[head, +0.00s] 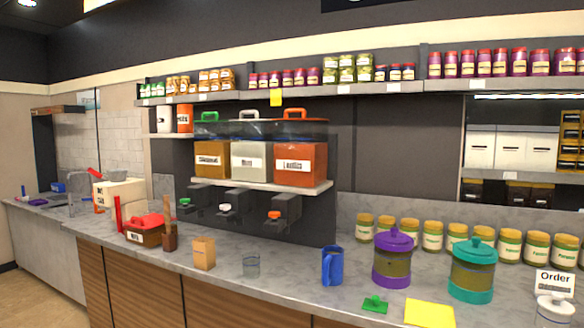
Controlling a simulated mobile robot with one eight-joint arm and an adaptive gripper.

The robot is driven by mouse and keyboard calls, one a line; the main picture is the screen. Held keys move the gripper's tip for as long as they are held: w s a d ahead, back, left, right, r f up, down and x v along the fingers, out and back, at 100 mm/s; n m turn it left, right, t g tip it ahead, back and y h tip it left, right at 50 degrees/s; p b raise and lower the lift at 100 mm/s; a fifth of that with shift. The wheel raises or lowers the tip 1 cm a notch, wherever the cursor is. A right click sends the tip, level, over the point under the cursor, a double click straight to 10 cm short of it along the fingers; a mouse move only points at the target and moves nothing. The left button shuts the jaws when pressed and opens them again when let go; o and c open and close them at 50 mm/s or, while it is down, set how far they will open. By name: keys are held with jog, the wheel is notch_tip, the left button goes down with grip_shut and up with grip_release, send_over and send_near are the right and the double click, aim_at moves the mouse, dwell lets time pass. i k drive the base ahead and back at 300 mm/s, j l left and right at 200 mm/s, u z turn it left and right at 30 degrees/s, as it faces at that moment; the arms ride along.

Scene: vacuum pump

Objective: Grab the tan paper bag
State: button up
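A tan paper bag (204,254) stands upright on the grey counter (225,285), left of the middle of the head view. It looks like a small box-shaped bag, and its front side shows fully. My gripper is not in view.
A brown container with a red lid (145,230) is further left. A blue mug (332,266), a purple-lidded jar (392,260) and a teal-lidded jar (473,270) stand to the right. Dispensers with a shelf (265,185) hang above the back of the counter.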

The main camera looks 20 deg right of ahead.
aim_at(203, 253)
jog(key=i+j+z, duration=0.4)
jog(key=i+j, duration=0.15)
jog(key=i+j+z, duration=0.45)
jog(key=j, duration=0.3)
jog(key=i+j+z, duration=0.2)
jog(key=j, duration=0.25)
jog(key=i+j+z, duration=0.2)
jog(key=j, duration=0.25)
